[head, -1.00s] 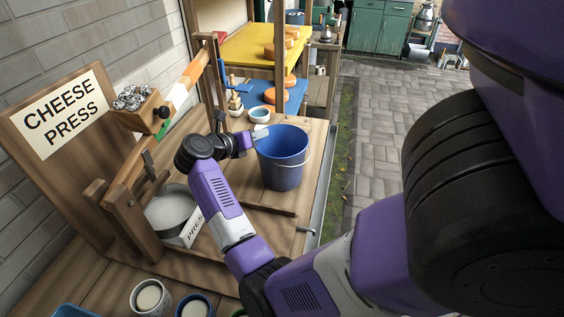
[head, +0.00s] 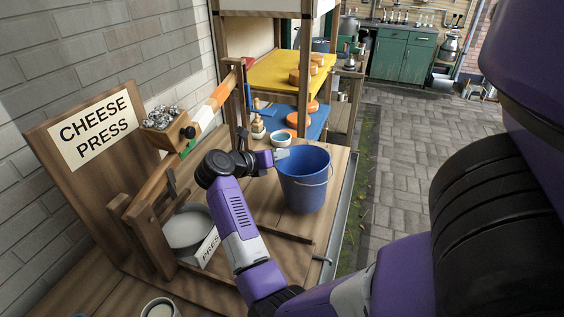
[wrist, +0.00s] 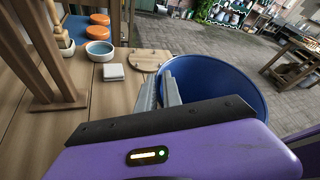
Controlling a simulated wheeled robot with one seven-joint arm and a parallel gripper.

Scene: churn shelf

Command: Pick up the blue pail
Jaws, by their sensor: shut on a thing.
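The blue pail (head: 303,185) stands upright on the wooden bench at the right of the cheese press in the head view. It fills the right middle of the wrist view (wrist: 230,90), its wide rim open upward. My gripper (head: 284,154) is at the pail's left rim. In the wrist view my gripper (wrist: 160,94) has its two grey fingers close together at the near left of the rim, shut on the pail's wall. The exact contact is partly hidden by the fingers. I cannot see clear space under the pail.
The cheese press lever with its weight box (head: 168,127) stands left of my arm. A small bowl (wrist: 99,50) and a white square block (wrist: 113,72) sit near the pail. A shelf with orange cheeses on a blue board (head: 312,122) rises behind. Paving lies right.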

